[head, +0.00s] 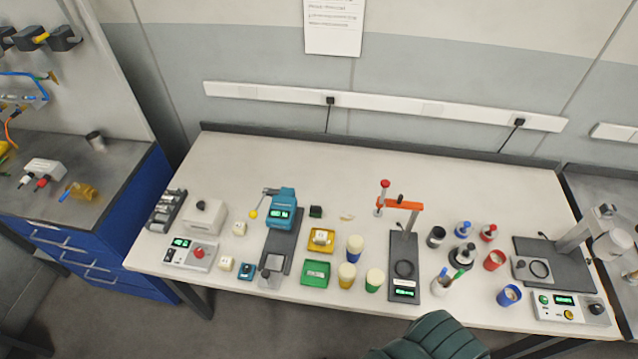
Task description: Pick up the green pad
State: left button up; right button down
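A flat green tray-like piece (315,274) lies near the front edge of the white table, left of the middle. I cannot tell for certain which of the two is the pad. Nothing covers either one. Neither of my grippers shows in the head view.
The white table (330,150) holds a blue lever press (281,210), yellow tray (322,240), cups (375,279), an orange-armed stand (405,265) and several bottles. A dark green ribbed object (430,338) stands in front. The table's back strip is clear.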

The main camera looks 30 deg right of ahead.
aim_at(316, 211)
jog(key=j+z, duration=0.1)
jog(key=z, duration=0.95)
